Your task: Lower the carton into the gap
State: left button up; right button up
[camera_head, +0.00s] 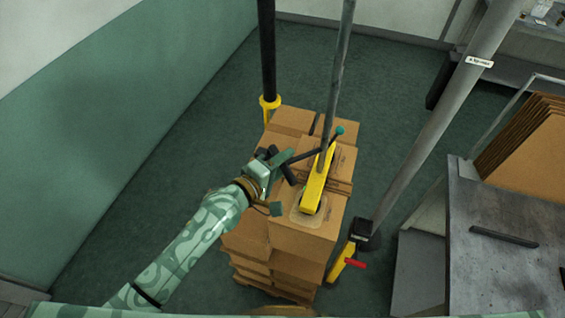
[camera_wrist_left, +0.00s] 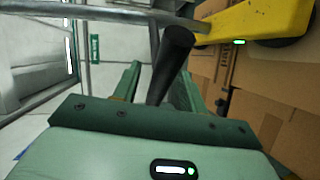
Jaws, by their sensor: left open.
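A brown carton (camera_head: 300,240) is at the front right of the stack, under a clear round suction pad (camera_head: 308,212). A yellow lifter head (camera_head: 318,182) stands over it, hanging from a grey tube. The gap is not clearly visible; the lifter and my arm cover part of the stack top. My left gripper (camera_head: 279,168) is at the left of the lifter head, beside its dark handle (camera_head: 288,173). In the left wrist view the open fingers (camera_wrist_left: 160,80) stand either side of the dark handle (camera_wrist_left: 172,62), not closed on it. My right gripper is not in view.
Other cartons (camera_head: 294,120) stack behind and below, on a wooden pallet (camera_head: 272,289). A black post (camera_head: 267,50) with a yellow base stands behind; a thick grey pipe (camera_head: 440,110) slants at the right. A grey workbench (camera_head: 500,260) is at right. Floor at left is clear.

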pick_arm(q)
grip_shut()
notch_tip(320, 180, down, 9)
jog(key=b, duration=0.7)
jog(key=shift+r, duration=0.2)
grip_release()
jog(key=p+v, duration=0.1)
jog(key=v, duration=1.5)
jog(key=shift+s, duration=0.15)
